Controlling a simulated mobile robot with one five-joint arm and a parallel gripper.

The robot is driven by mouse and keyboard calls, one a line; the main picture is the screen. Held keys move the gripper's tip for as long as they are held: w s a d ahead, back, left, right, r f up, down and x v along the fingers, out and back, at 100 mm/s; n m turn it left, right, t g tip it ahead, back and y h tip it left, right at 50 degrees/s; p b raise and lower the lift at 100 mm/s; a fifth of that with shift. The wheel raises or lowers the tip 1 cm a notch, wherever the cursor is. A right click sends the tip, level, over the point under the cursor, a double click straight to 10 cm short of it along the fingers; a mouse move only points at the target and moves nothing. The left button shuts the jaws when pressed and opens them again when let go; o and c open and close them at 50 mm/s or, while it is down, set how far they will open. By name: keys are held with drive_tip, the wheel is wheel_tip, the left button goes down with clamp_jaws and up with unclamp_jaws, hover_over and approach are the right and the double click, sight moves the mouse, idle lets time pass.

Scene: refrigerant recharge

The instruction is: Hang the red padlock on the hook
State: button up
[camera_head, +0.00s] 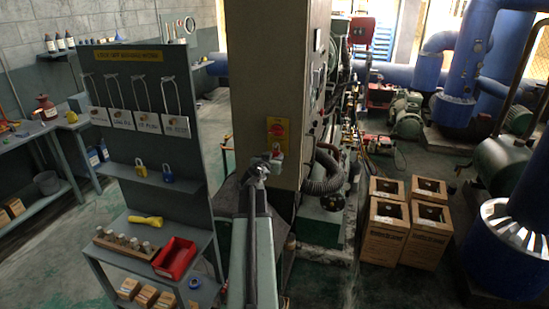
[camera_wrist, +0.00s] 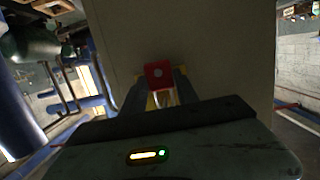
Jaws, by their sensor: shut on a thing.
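My gripper (camera_head: 264,167) is at the end of my outstretched arm, in front of the grey cabinet column. It is shut on the red padlock (camera_wrist: 158,73), which sits between the fingertips in the wrist view. The padlock also shows small, red and pale, in the head view (camera_head: 277,154), just below a yellow switch plate with a red knob (camera_head: 277,129). Whether it touches the plate cannot be told. Long wire hooks (camera_head: 140,94) with white tags hang on the grey lockout board (camera_head: 160,58) at left, well apart from my gripper.
A yellow padlock (camera_head: 141,170) and a blue padlock (camera_head: 168,176) are on the board's ledge. Below are a yellow torch (camera_head: 146,221) and a red bin (camera_head: 175,257) on a bench. Cardboard boxes (camera_head: 413,233) and blue pipes (camera_head: 460,55) stand at right.

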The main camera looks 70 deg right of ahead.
drive_tip(key=o, duration=1.3)
drive_tip(key=shift+c, duration=0.2)
drive_tip(key=p+v, duration=0.1)
drive_tip(key=v, duration=0.6)
drive_tip(key=shift+a, duration=0.35)
drive_tip(key=shift+r, duration=0.1)
